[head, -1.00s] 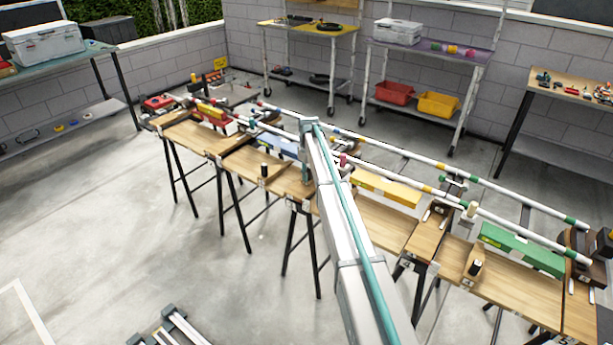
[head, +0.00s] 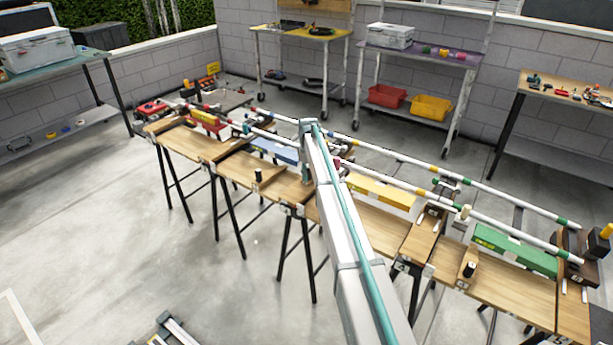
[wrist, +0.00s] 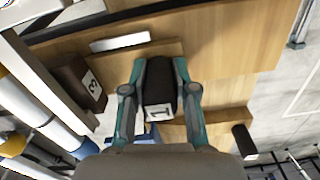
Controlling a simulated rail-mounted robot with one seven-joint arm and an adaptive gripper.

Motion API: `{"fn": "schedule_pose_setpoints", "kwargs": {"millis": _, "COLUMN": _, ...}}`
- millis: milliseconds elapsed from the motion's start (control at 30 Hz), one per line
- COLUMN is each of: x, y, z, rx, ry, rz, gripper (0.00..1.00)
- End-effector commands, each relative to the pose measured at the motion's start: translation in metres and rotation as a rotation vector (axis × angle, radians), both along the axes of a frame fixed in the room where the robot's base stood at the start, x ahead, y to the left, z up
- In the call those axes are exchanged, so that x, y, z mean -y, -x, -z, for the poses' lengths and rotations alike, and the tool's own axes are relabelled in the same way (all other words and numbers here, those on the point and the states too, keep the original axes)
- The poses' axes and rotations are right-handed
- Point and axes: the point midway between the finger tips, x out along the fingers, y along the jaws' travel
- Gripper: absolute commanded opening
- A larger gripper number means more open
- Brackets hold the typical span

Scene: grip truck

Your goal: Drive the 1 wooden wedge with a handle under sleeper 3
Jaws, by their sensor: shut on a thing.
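In the wrist view my gripper (wrist: 160,68) is shut on the black handle (wrist: 160,88) of a wedge, with a white label reading 1 on its near end. The wedge's wooden body is hard to tell from the wooden boards around it. A dark brown block labelled 3 (wrist: 78,88), apparently sleeper 3, is to the left of the handle, apart from it. I cannot tell whether the wedge touches the sleeper. In the head view my arm covers most of the gripper and held wedge.
Another black-handled wedge (wrist: 243,140) lies to the right in the wrist view. In the head view, black-handled wedges stand on the trestle boards left (head: 258,176) and right (head: 469,270). Striped rails (head: 400,188) run along the boards. Yellow (head: 380,190) and green (head: 515,250) bars lie alongside.

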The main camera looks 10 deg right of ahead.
Motion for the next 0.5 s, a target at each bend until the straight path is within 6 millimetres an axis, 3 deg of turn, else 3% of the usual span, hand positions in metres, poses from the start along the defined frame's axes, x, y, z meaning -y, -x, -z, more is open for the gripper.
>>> {"fn": "schedule_pose_setpoints", "kwargs": {"millis": 500, "x": 0.017, "y": -0.017, "z": -0.001, "rx": 0.003, "ry": 0.002, "rz": 0.002, "gripper": 0.0}}
